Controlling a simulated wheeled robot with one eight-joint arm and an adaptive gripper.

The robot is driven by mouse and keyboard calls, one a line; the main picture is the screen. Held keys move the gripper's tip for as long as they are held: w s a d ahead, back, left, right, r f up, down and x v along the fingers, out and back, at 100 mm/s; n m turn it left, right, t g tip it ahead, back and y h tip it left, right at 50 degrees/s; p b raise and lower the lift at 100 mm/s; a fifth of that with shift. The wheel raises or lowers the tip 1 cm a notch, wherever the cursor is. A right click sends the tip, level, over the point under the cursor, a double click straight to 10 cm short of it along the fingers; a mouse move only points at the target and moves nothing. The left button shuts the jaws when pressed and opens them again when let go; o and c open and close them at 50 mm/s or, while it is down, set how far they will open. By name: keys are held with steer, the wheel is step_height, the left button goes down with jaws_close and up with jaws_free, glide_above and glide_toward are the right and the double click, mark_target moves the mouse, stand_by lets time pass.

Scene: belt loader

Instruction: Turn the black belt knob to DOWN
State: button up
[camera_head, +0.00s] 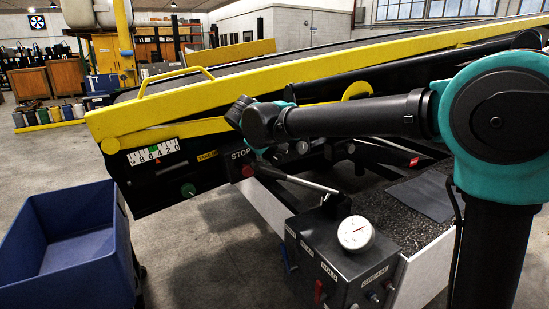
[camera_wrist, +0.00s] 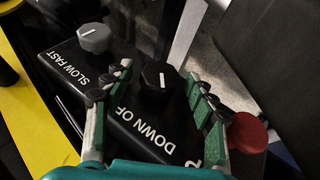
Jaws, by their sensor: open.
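The black belt knob (camera_wrist: 155,88) stands on a dark control panel (camera_wrist: 112,68) in the wrist view. A short white line marks its top. The white words DOWN and OF are printed below it in the picture; the rest of that lettering is hidden. I cannot tell which label the line points to. My gripper (camera_wrist: 158,75) is open, its two green and black fingers on either side of the knob. I cannot tell if either finger touches it. In the head view my wrist hides the gripper and the knob.
A grey knob (camera_wrist: 95,38) marked SLOW FAST sits left of the black knob. A red button (camera_wrist: 247,133) lies close beside my right finger. The yellow belt rail (camera_head: 225,92) runs above my wrist. A blue bin (camera_head: 75,230) and a gauge box (camera_head: 340,260) stand in front.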

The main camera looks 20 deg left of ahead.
steer(key=v, duration=1.2)
steer(key=shift+d, duration=0.1)
steer(key=d+g+y, duration=0.1)
steer(key=d+y, duration=0.1)
steer(key=d, duration=0.1)
steer(key=d+g+y, duration=0.2)
steer(key=d, duration=0.2)
steer(key=shift+w+d+f, duration=0.1)
steer(key=shift+w+d, duration=0.05)
steer(key=shift+w, duration=0.05)
steer(key=d+r+m+y, duration=0.1)
steer(key=d+r+y, duration=0.3)
steer(key=shift+m, duration=0.3)
steer(key=x, duration=1.7)
steer(key=shift+w+f, duration=0.15)
steer(key=shift+f, duration=0.15)
steer(key=shift+c, duration=0.2)
